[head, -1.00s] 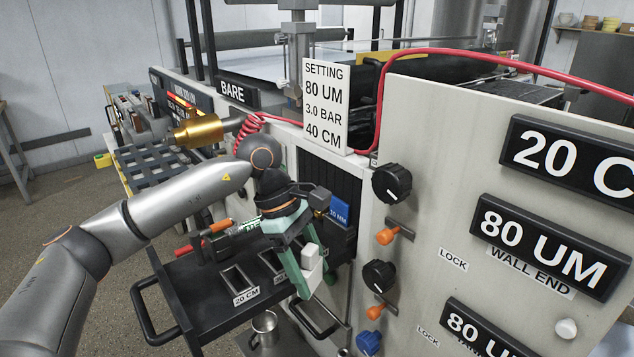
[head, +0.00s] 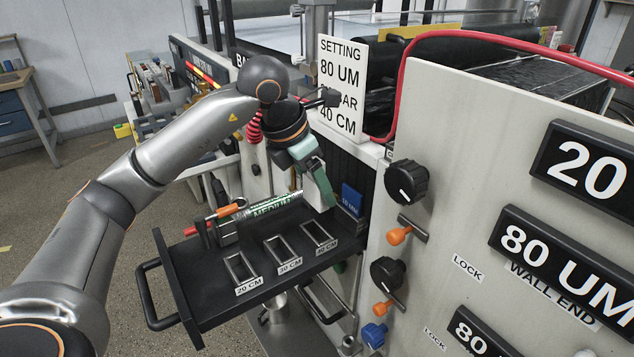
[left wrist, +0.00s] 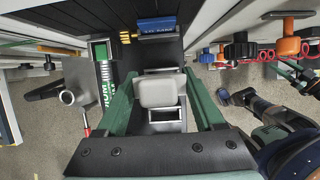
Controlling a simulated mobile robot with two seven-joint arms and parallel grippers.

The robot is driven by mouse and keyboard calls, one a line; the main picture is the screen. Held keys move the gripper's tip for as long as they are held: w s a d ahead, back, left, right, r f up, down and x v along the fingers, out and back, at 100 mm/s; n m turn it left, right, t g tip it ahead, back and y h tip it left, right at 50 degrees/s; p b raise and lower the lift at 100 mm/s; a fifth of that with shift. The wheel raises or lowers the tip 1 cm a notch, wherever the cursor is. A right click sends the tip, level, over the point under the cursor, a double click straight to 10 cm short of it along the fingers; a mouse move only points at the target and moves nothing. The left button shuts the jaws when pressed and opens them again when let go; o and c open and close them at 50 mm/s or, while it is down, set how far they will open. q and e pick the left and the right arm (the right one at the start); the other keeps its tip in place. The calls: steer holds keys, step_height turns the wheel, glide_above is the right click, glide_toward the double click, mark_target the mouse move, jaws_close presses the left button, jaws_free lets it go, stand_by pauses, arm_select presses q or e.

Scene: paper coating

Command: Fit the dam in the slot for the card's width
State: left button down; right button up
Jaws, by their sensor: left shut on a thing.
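The dam, a small white block (head: 312,194), is between the fingers of my left gripper (head: 316,192), which is shut on it. It also shows in the left wrist view (left wrist: 160,92). Gripper and dam hang over the black tray's right part, above the 40 CM slot (head: 319,234), apparently clear of it. The 30 CM slot (head: 282,251) and 20 CM slot (head: 240,268) lie to its left and look empty. The setting card (head: 342,85) reads 80 UM and 40 CM, its middle partly covered by my wrist. What seems to be my right gripper shows at the wrist view's right edge, jaws unclear.
A blue block (head: 351,199) stands at the back right. The machine panel (head: 450,190) with knobs rises close to the right.

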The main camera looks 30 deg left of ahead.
mark_target(313, 204)
arm_select(q)
steer(key=shift+f+b, duration=2.35)
steer(key=shift+f, duration=0.55)
steer(key=shift+f+b, duration=1)
steer(key=shift+f, duration=0.25)
jaws_free()
steer(key=shift+f, duration=0.1)
steer(key=v, duration=1.2)
steer(key=shift+r, duration=0.25)
steer(key=shift+s, duration=0.15)
